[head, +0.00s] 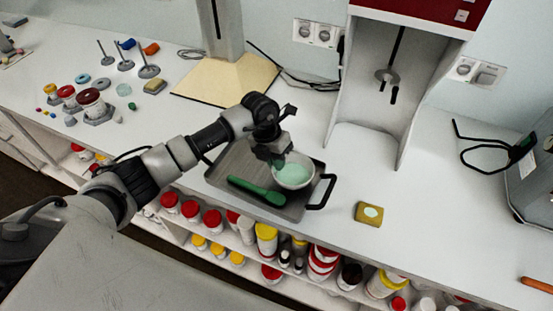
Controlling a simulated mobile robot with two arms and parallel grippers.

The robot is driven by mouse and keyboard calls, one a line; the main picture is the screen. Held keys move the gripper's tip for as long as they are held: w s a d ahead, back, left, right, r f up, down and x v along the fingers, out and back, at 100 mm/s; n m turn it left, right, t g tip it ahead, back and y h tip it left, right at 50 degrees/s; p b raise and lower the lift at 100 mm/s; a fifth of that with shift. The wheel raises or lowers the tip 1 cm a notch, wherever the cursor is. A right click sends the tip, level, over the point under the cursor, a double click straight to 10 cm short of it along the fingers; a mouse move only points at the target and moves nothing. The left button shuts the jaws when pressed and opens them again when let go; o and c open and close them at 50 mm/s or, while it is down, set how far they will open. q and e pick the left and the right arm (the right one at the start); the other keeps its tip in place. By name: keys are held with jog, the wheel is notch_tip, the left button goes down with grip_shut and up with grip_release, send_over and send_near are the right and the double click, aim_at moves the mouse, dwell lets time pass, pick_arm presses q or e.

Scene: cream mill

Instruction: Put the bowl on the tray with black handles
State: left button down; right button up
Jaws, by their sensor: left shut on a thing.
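A white bowl (294,183) with a pale green inside is over the grey tray (222,172), toward its right side. I cannot tell whether the bowl's base touches the tray. The tray has a black handle (322,194) at its right end. My left gripper (279,160) is shut on the bowl's far left rim, and its fingertips are partly hidden by the wrist. My right gripper is not in view.
A yellow block (368,213) sits on the counter right of the tray. A white and red machine (375,80) stands behind. Weights and small jars (91,101) stand at the left. Shelves below the counter's front edge hold several jars (266,240).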

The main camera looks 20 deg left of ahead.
pick_arm(q)
jog(key=c, duration=1.3)
grip_release()
jog(key=shift+f, duration=0.1)
jog(key=shift+o, duration=0.2)
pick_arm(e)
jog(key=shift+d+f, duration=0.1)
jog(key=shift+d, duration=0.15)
pick_arm(q)
jog(key=shift+r, duration=0.25)
jog(key=b+v, duration=0.2)
jog(key=v, duration=0.9)
jog(key=shift+r, duration=0.4)
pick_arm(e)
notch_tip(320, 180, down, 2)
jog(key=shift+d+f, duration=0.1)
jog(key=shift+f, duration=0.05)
